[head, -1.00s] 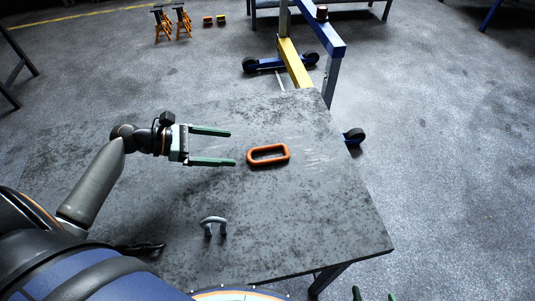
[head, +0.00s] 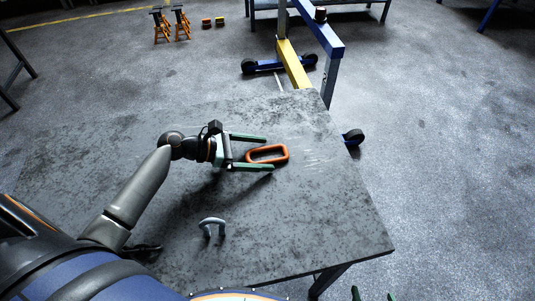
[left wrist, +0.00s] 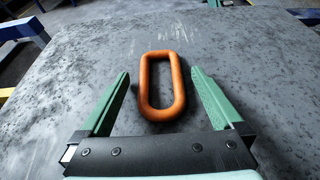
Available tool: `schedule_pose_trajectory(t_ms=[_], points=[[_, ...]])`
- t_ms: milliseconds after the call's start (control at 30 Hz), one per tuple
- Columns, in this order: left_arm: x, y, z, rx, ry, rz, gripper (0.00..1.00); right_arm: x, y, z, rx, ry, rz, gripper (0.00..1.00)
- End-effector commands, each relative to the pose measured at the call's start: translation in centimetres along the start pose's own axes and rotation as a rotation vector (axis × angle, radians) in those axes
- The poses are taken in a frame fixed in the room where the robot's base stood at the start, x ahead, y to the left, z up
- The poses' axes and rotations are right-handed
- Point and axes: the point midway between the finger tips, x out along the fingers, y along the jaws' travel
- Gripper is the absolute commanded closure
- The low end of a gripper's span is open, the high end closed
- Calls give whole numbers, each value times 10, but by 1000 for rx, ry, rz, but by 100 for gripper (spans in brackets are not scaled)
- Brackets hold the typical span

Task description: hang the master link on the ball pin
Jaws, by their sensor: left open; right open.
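The master link, an orange oblong ring (head: 287,153), lies flat on the grey table. My left gripper (head: 269,153) is open, its green fingers low over the table on either side of the link. My right gripper (head: 374,295) shows only as two separated green fingertips at the bottom edge, empty. I cannot make out the ball pin for certain.
A grey shackle-like arch (head: 212,224) stands on the table (head: 330,220) nearer me. A blue and yellow wheeled frame (head: 293,63) stands beyond the far edge, with a small dark knob (head: 320,13) on top. Orange stands (head: 162,25) are far back. The table's right side is clear.

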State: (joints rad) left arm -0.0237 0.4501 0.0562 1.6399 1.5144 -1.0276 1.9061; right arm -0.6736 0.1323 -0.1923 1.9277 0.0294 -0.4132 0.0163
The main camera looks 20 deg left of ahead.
Motion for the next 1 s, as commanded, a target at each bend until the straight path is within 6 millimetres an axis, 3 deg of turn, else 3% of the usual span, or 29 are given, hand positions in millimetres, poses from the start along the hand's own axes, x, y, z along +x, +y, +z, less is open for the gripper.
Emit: schedule_pose_trajectory(t_ms=[67, 900, 1000], points=[[0, 0, 0, 0, 0, 0, 3, 0, 0, 0, 0, 1, -1, 0], [-1, 0, 0, -1, 0, -1, 98, 1, 0, 0, -1, 1, -1, 0], [-1, 0, 1, 0, -2, 0, 98, 1, 0, 1, -1, 0, 0, 0]])
